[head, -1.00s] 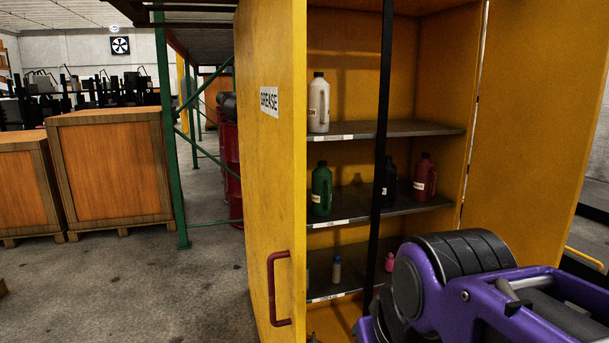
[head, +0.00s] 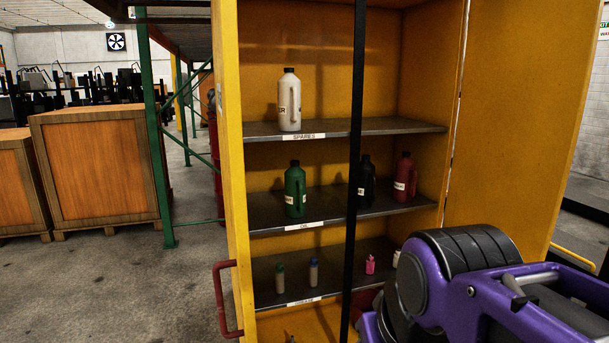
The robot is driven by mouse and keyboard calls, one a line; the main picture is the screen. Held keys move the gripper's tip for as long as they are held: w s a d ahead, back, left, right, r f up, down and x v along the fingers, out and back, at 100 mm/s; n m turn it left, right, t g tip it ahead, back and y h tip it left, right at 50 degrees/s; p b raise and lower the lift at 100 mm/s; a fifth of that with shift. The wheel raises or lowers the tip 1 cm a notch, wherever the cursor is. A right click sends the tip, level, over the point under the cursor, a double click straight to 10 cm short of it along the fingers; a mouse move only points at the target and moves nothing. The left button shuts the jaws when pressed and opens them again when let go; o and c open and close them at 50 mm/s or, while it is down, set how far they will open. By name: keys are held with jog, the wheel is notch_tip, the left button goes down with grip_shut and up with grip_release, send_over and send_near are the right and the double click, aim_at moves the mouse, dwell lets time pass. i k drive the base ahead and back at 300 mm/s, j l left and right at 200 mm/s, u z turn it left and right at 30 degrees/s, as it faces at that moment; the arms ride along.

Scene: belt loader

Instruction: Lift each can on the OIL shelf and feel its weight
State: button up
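The middle shelf (head: 268,212) of the yellow cabinet carries the label OIL. On it stand a green can (head: 295,190), a black can (head: 366,185) and a red can (head: 405,177), all upright. A dark upright bar partly covers the black can. Part of my purple and black arm fills the lower right, in front of the cabinet. My gripper's fingers do not show, and no can is being touched in view.
The upper shelf (head: 262,133), labelled SPARES, holds a white bottle (head: 289,102). The lower shelf (head: 297,286) holds several small containers. A dark upright bar (head: 355,150) crosses the opening. The left door's red handle (head: 227,300) sticks out. Wooden crates (head: 95,168) and open floor lie left.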

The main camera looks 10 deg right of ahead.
aim_at(405, 174)
jog(key=i+l, duration=0.2)
jog(key=l, duration=0.2)
jog(key=i+l+z, duration=0.1)
jog(key=l, duration=0.25)
jog(key=i+l+z, duration=0.2)
jog(key=i, duration=0.95)
jog(key=j, duration=0.1)
